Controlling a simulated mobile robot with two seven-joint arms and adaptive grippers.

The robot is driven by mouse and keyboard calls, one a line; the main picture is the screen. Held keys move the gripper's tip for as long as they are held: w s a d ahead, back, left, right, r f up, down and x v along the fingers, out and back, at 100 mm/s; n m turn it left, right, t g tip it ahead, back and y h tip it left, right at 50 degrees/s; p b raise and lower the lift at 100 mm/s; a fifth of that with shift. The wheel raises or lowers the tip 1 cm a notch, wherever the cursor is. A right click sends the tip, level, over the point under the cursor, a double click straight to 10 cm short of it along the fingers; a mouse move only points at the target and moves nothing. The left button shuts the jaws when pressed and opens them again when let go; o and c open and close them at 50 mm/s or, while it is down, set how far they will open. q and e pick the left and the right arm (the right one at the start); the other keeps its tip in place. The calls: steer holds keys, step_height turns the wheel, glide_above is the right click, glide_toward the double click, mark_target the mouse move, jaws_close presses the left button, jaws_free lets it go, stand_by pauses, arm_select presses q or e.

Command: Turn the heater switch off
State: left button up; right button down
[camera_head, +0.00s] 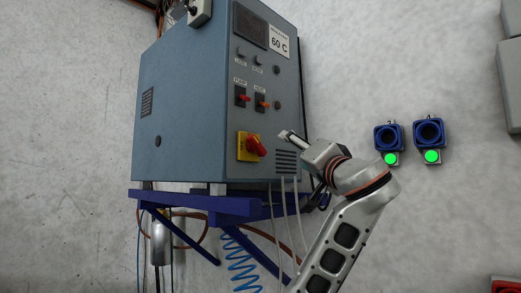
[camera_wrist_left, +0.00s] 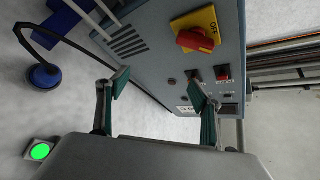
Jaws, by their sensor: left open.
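The heater switch (camera_head: 262,103) is a small orange-marked rocker on a dark plate on the grey-blue control cabinet (camera_head: 190,100), right of the red pump switch (camera_head: 242,96). My left gripper (camera_head: 287,136) is in front of the panel, below and right of the heater switch, apart from it. In the left wrist view, the two fingers (camera_wrist_left: 160,92) are spread with nothing between them. One switch (camera_wrist_left: 222,73) shows there beyond the right finger. That finger seems to cover part of the heater switch area. My right gripper is not seen.
A red rotary knob on a yellow plate (camera_head: 249,147) sits below the switches, near my gripper; it also shows in the wrist view (camera_wrist_left: 195,36). The cabinet stands on a blue bracket (camera_head: 200,202). Two blue sockets with green lights (camera_head: 429,132) are on the wall to the right.

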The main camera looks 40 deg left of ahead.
mark_target(260, 146)
arm_select(q)
steer(key=s+a+n+g, duration=0.1)
steer(key=a, duration=0.1)
steer(key=s+a+n+g+y+p, duration=0.1)
steer(key=s+a+g, duration=0.1)
steer(key=s+a+r+n+g, duration=0.1)
steer(key=a, duration=0.1)
steer(key=shift+s+a+g+y, duration=0.1)
steer(key=shift+s+g+y, duration=0.1)
steer(key=shift+g+y, duration=0.15)
steer(key=shift+p+x, duration=0.5)
steer(key=shift+x, duration=0.6)
steer(key=shift+w+a, duration=0.3)
steer(key=shift+a, duration=0.25)
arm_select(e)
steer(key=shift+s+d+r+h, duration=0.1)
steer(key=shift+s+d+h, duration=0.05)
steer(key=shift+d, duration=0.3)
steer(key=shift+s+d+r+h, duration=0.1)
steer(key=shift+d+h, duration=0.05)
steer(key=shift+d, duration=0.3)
arm_select(q)
steer(key=c, duration=1)
steer(key=shift+c, duration=0.6)
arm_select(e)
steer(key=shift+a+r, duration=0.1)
